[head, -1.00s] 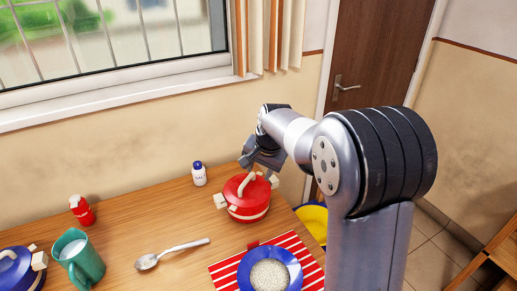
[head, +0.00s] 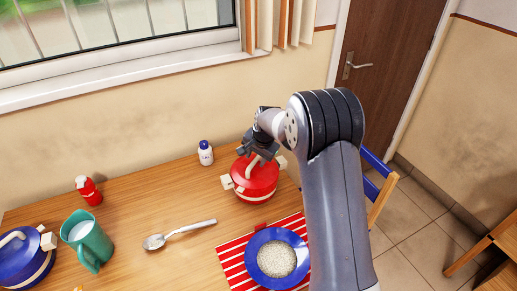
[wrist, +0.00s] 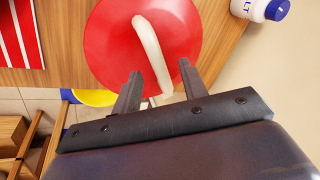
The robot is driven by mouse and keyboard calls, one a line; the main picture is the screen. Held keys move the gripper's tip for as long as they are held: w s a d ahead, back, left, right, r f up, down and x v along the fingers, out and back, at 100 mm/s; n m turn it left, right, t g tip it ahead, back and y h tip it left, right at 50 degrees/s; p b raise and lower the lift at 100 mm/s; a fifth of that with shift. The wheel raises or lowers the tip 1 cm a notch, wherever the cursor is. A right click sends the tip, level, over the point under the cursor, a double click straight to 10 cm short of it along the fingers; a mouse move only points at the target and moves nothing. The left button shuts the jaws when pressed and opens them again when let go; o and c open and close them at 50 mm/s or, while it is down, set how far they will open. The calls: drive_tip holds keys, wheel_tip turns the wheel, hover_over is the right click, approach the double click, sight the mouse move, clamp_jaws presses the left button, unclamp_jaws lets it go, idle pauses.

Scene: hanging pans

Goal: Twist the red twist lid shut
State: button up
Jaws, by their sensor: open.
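The red twist lid (head: 256,176) sits on a red pot (head: 254,190) with cream side handles, near the back right of the wooden table. A curved cream handle (wrist: 153,55) stands up from the lid (wrist: 110,38) in the wrist view. My gripper (wrist: 157,85) is open, its two fingers apart at the lid's near edge, with the lower end of the handle in line with the gap. Whether the fingers touch the lid I cannot tell. In the head view my gripper (head: 261,150) is over the pot's back side and partly hides the lid.
A salt bottle (head: 205,153) stands left of the pot. A blue bowl of grains (head: 252,262) rests on a striped mat (head: 230,262) in front. A spoon (head: 180,233), teal mug (head: 88,243), red bottle (head: 88,190) and blue pot (head: 20,262) are further left.

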drive_tip(key=shift+w+a+f, duration=0.1)
drive_tip(key=shift+w+f, duration=0.05)
drive_tip(key=shift+f, duration=0.35)
clamp_jaws()
drive_tip(key=shift+m+h, duration=0.3)
drive_tip(key=shift+m, duration=0.6)
drive_tip(key=shift+m+t+h, duration=0.3)
drive_tip(key=shift+m, duration=0.7)
